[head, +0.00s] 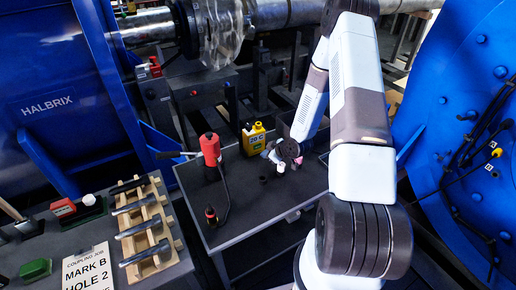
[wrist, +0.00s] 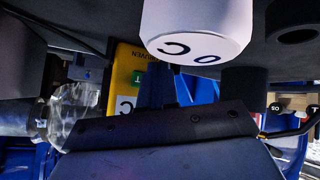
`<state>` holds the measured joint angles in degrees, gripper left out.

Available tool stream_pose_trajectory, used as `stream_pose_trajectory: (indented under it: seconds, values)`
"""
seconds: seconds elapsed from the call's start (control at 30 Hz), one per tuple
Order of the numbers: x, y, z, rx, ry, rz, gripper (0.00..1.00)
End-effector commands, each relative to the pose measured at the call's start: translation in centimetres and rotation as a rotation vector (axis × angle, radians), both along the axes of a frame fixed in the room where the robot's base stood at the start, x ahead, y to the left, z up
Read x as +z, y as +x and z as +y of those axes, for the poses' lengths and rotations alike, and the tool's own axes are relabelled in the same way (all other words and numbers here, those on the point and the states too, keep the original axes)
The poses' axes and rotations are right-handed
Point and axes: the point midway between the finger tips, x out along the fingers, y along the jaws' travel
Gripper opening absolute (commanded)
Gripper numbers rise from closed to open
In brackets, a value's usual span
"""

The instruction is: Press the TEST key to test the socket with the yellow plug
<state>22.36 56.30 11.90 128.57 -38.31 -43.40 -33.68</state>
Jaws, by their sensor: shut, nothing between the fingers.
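My gripper (head: 276,157) is at the end of my arm, low over the grey cart top in the head view, small and partly hidden by the wrist. It is shut and empty. A dark bar with bolts, likely part of it, fills the lower middle of the wrist view. A small yellow piece (head: 497,152), possibly the yellow plug, shows among black cables on the blue round housing (head: 455,120) at the right. Its socket cannot be made out.
A yellow container (head: 254,140), also in the wrist view (wrist: 127,62), stands behind my gripper. A white cylinder (head: 281,167) is close by; a white lettered one (wrist: 197,32) looms in the wrist view. A red tool (head: 210,149) with a hose stands left on the cart (head: 250,215).

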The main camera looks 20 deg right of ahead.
Motion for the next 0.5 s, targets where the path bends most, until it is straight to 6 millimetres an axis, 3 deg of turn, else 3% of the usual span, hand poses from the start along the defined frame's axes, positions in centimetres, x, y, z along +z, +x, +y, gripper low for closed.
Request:
stream_pose_trajectory:
  seconds: [0.3,0.5]
  values:
    - [0.0,-2.4,-0.7,0.000,-0.001,0.001,0.00]
    - [0.0,-2.9,-0.8,0.000,0.000,0.000,0.00]
